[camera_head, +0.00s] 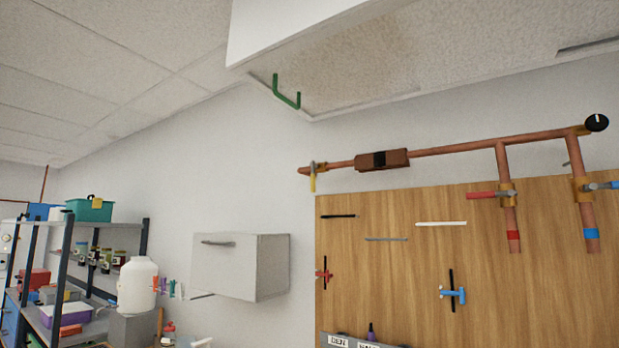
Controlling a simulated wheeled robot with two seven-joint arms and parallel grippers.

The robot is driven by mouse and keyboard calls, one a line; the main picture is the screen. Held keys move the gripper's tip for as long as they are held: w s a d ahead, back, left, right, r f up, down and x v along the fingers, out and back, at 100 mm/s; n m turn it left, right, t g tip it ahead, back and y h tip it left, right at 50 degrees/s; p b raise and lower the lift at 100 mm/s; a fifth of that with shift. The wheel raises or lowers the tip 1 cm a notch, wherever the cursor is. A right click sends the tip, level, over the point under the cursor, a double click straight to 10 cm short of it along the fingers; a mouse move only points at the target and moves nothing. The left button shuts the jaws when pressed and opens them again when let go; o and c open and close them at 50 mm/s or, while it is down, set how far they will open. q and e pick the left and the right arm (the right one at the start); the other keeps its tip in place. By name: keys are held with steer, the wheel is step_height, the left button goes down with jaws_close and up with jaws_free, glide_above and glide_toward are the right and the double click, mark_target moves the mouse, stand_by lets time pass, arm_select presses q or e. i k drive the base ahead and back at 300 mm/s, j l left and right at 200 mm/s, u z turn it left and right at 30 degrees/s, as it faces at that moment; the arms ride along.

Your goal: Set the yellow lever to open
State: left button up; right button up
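The yellow lever (313,183) hangs down from a valve at the left end of the horizontal copper pipe (450,147), high on the wall. It points straight down, across the pipe's line. Neither of my grippers shows in the head view, so nothing is seen touching the lever.
A red lever (483,195) and a blue lever (604,186) sit on copper branches at right. A wooden board (400,280) lies below the pipe. A white cabinet (238,265) hangs left of it. A ceiling panel with a green handle (286,92) tilts overhead. Shelves (100,223) stand far left.

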mark_target(312, 165)
steer(key=i+j+z, duration=0.15)
steer(key=z, duration=0.25)
steer(key=i+j+z, duration=0.1)
steer(key=j+z, duration=0.5)
steer(key=z, duration=0.15)
